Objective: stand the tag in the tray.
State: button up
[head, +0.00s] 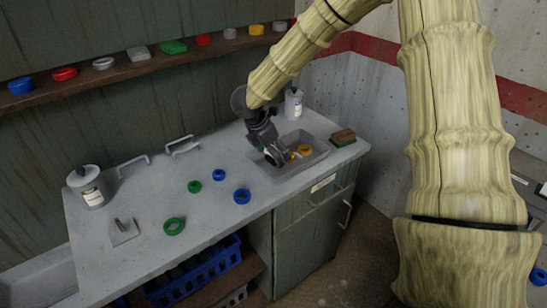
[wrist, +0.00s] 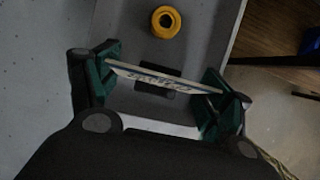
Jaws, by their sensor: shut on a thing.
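The tag (wrist: 160,78) is a thin pale plate with blue lettering. It spans my gripper's green-tipped fingers in the wrist view, seen nearly edge-on. My gripper (wrist: 164,82) is shut on it. In the head view my gripper (head: 273,157) reaches down over the left part of the grey tray (head: 322,156) at the counter's right end; the tag is hard to make out there. A yellow ring (head: 305,150) lies in the tray and also shows beyond the tag in the wrist view (wrist: 166,22). I cannot tell whether the tag touches the tray floor.
A green-and-brown block (head: 342,137) sits right of the tray, and a white canister (head: 294,104) behind it. Blue rings (head: 242,197) and green rings (head: 174,226) lie on the counter to the left. A shelf (head: 130,67) of coloured items runs along the wall.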

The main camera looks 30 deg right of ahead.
jog(key=shift+w+d, duration=0.2)
jog(key=shift+f, duration=0.15)
jog(key=shift+f+p, duration=0.55)
jog(key=shift+f, duration=1.05)
jog(key=shift+w+f, duration=0.1)
jog(key=shift+f, duration=0.1)
jog(key=o, duration=1)
jog(key=shift+r, duration=0.1)
jog(key=b+v, duration=0.1)
jog(key=v, duration=1.1)
jog(key=shift+d+r+b, duration=0.1)
jog(key=shift+r+b, duration=0.05)
jog(key=shift+b, duration=0.15)
